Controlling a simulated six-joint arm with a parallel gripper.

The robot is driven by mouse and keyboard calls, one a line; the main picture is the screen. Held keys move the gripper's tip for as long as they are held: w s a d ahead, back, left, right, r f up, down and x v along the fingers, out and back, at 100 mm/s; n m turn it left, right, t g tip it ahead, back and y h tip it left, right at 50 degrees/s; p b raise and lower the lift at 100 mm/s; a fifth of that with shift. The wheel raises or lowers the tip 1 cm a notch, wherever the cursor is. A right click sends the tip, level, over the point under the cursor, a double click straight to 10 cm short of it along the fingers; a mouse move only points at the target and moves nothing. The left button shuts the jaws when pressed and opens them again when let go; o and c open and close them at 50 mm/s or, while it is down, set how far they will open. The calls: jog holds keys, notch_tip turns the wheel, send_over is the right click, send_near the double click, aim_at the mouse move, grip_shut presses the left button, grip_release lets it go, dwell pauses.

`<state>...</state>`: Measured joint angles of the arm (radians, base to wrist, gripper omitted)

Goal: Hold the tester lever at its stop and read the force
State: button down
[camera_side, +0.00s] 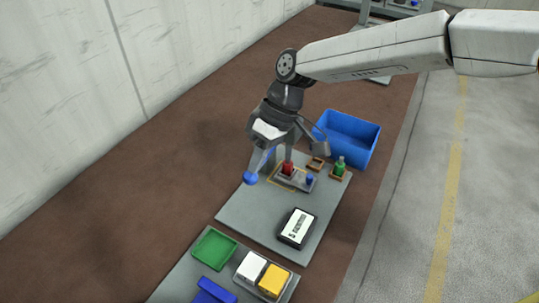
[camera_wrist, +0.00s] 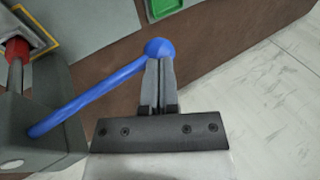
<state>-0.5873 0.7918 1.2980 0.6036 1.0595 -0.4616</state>
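The tester's blue lever (camera_wrist: 85,97) runs from a grey housing (camera_wrist: 45,145) at the left of the wrist view up to a round blue knob (camera_wrist: 160,48). In the side view the knob (camera_side: 250,178) hangs at the left edge of the grey board. My gripper (camera_wrist: 160,66) has its two fingers close together, with the tips at the knob's near side. They appear to touch the knob, not to enclose it. In the side view my gripper (camera_side: 257,168) partly hides the lever and housing. A dark-framed display (camera_side: 297,228) lies on the board; its reading is too small to make out.
A red-topped part (camera_side: 288,168), a blue piece (camera_side: 309,179) and a green bottle (camera_side: 340,166) stand on the grey board (camera_side: 245,212). A blue bin (camera_side: 349,137) is behind. A green tray (camera_side: 214,248) and white and yellow blocks (camera_side: 273,281) are in front.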

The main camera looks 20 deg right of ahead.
jog(key=shift+t+h, duration=0.8)
jog(key=shift+h, duration=0.1)
notch_tip(320, 180, down, 4)
jog(key=shift+s+f, duration=0.15)
jog(key=shift+f, duration=0.1)
jog(key=shift+s+f, duration=0.1)
jog(key=shift+f, duration=0.05)
dwell(0.7)
jog(key=a+v, duration=0.1)
jog(key=v, duration=1.4)
jog(key=shift+s, duration=0.15)
